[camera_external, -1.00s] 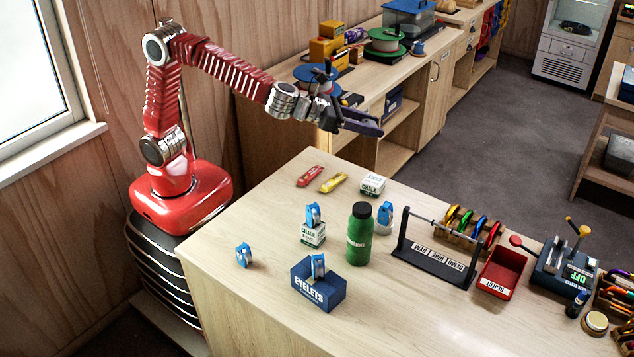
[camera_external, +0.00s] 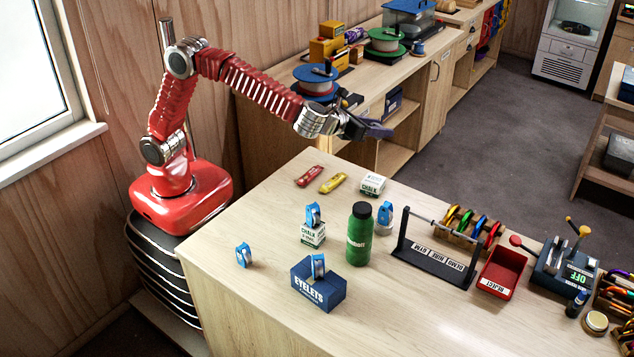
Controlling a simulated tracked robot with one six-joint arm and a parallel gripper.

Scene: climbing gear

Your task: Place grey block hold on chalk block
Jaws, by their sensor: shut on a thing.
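My gripper (camera_external: 362,127) is up in the air past the far left edge of the table, high above the surface. It is shut on a small dark grey piece (camera_external: 380,131), which looks like the grey block hold; its shape is hard to tell against the gripper. One white and green chalk block (camera_external: 373,185) stands on the table with its top bare, below my gripper. Another chalk block (camera_external: 313,235) stands nearer the camera, with a blue pulley (camera_external: 313,214) on top. The held piece is clear of both blocks.
A red tool (camera_external: 309,176) and a yellow tool (camera_external: 333,182) lie left of the bare chalk block. A green bottle (camera_external: 359,235), blue pulleys (camera_external: 385,218), an eyelets box (camera_external: 317,287) and a black rack (camera_external: 437,255) stand nearby.

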